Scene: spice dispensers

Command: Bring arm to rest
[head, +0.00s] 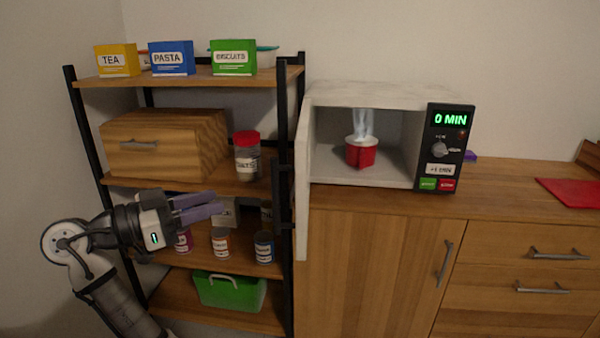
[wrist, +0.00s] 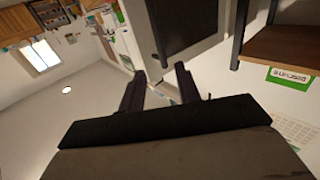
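My gripper (head: 216,203) is in front of the shelf at the left of the head view, pointing right, with its purple fingers spread a little. In the wrist view my gripper (wrist: 160,76) shows a gap between its two dark fingers and nothing held there. My arm comes up from the lower left, bent at a white joint. In the head view the fingers overlap the level with the small jars; their depth from it is hard to tell.
The shelf (head: 212,75) holds TEA, PASTA and BISCUITS boxes, a wooden breadbox (head: 165,143), jars and a green bin (head: 230,291). An open microwave (head: 365,95) holds a steaming red cup (head: 360,153); its door (head: 301,200) juts out right of my gripper. A red board (head: 570,192) lies on the counter.

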